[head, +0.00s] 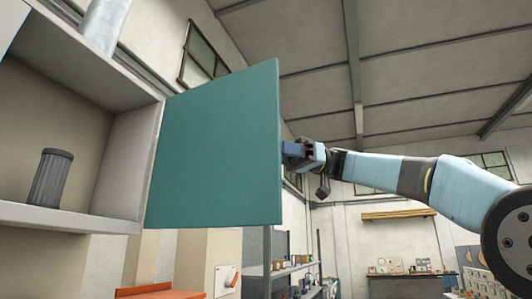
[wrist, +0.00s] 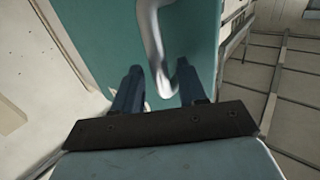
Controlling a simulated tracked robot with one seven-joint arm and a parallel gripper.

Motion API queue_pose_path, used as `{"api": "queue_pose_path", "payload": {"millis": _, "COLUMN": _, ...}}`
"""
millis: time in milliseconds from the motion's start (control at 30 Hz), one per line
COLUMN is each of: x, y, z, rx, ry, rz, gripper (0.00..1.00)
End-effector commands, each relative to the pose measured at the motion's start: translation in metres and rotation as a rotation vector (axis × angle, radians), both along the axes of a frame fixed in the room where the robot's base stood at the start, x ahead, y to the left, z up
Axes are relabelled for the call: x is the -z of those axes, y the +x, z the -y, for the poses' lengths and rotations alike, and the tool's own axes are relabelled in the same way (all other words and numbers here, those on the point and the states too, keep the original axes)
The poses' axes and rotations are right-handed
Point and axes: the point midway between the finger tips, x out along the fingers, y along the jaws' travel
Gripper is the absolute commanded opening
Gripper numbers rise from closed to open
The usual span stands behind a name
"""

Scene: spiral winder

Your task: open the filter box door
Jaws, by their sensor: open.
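The teal filter box door (head: 215,150) stands swung wide open from the right side of the pale filter box (head: 122,165), so the box's inside shows. My gripper (head: 292,150) is at the door's free right edge, partly hidden behind it in the head view. In the wrist view, my gripper (wrist: 159,75) is open, its two dark blue fingers pointing toward the door. The silver curved door handle (wrist: 154,40) comes down between the fingers. I cannot tell whether either finger touches it. The handle is hidden in the head view.
A dark ribbed filter cylinder (head: 50,178) stands on the box's bottom ledge. Below the door are an orange-topped item (head: 145,290) and a grey shelf rack (head: 290,270). A workbench (head: 408,285) stands at the back right. Open air surrounds my arm.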

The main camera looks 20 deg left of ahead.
Motion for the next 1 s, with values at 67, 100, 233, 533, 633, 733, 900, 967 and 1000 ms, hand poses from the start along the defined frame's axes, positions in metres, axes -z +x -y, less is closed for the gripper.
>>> {"api": "queue_pose_path", "payload": {"millis": 67, "x": 0.001, "y": 0.012, "z": 0.008, "rx": 0.004, "ry": 0.001, "rz": -0.002, "gripper": 0.41}}
{"api": "queue_pose_path", "payload": {"millis": 100, "x": 0.001, "y": 0.018, "z": 0.013, "rx": 0.004, "ry": 0.001, "rz": -0.002, "gripper": 0.41}}
{"api": "queue_pose_path", "payload": {"millis": 233, "x": 0.001, "y": 0.038, "z": 0.03, "rx": 0.004, "ry": 0.001, "rz": -0.003, "gripper": 0.41}}
{"api": "queue_pose_path", "payload": {"millis": 533, "x": 0.002, "y": 0.079, "z": 0.065, "rx": 0.004, "ry": 0.0, "rz": -0.003, "gripper": 0.41}}
{"api": "queue_pose_path", "payload": {"millis": 633, "x": 0.002, "y": 0.088, "z": 0.072, "rx": 0.002, "ry": 0.0, "rz": -0.003, "gripper": 0.41}}
{"api": "queue_pose_path", "payload": {"millis": 733, "x": 0.002, "y": 0.093, "z": 0.077, "rx": 0.002, "ry": -0.001, "rz": -0.002, "gripper": 0.41}}
{"api": "queue_pose_path", "payload": {"millis": 900, "x": 0.002, "y": 0.097, "z": 0.08, "rx": 0.003, "ry": -0.002, "rz": -0.003, "gripper": 0.41}}
{"api": "queue_pose_path", "payload": {"millis": 967, "x": 0.002, "y": 0.096, "z": 0.08, "rx": 0.003, "ry": -0.002, "rz": -0.003, "gripper": 0.41}}
{"api": "queue_pose_path", "payload": {"millis": 1000, "x": 0.002, "y": 0.096, "z": 0.08, "rx": 0.002, "ry": -0.002, "rz": -0.003, "gripper": 0.41}}
